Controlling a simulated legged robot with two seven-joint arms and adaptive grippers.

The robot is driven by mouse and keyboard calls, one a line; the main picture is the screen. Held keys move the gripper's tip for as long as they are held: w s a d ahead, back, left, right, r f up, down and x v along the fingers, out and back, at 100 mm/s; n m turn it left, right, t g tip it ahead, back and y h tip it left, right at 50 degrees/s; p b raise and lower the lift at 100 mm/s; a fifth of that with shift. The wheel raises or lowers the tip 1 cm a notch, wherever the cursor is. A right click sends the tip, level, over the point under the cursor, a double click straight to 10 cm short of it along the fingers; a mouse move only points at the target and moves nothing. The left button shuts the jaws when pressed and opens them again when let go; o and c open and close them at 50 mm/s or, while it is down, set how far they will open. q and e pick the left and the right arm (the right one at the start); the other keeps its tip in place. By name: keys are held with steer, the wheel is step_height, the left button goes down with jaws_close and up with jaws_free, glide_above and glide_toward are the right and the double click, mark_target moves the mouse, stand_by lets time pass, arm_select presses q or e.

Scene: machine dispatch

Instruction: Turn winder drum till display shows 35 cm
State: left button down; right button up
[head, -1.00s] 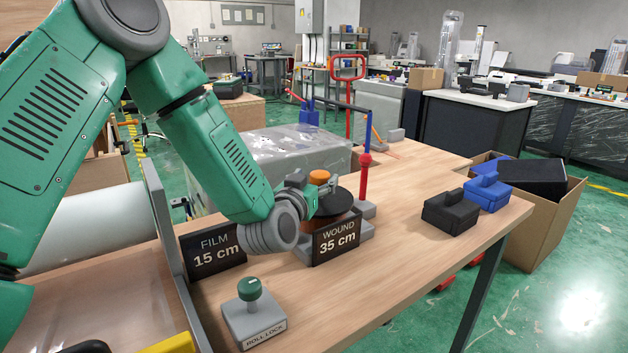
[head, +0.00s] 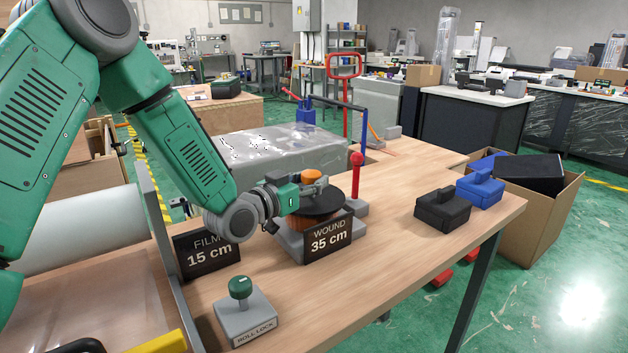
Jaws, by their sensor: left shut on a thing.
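The winder drum (head: 318,207) has a dark disc on a copper-coloured body, on a grey base on the wooden bench. An orange knob (head: 312,174) stands on top. My left gripper (head: 312,186) reaches in from the left over the disc and is shut at the knob, partly hiding it. The fingers' exact contact is hard to see. The wound display (head: 328,239) in front of the drum reads 35 cm. The film display (head: 208,252) reads 15 cm, its top partly covered by my wrist. My right gripper is not in view.
A roll lock block (head: 246,314) with a green knob stands at the front. Black (head: 442,212) and blue (head: 480,190) blocks sit at the right. The bench front right of the displays is clear.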

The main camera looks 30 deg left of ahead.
arm_select(q)
steer(key=shift+w+a+r, duration=0.1)
steer(key=shift+r, duration=0.35)
steer(key=c, duration=1.4)
jaws_free()
steer(key=o, duration=0.4)
steer(key=shift+s, duration=0.3)
steer(key=shift+f, duration=0.15)
steer(key=shift+w+r, duration=0.2)
steer(key=shift+r, duration=0.25)
step_height(320, 180, up, 9)
steer(key=shift+s+a+r, duration=0.1)
steer(key=shift+s, duration=0.05)
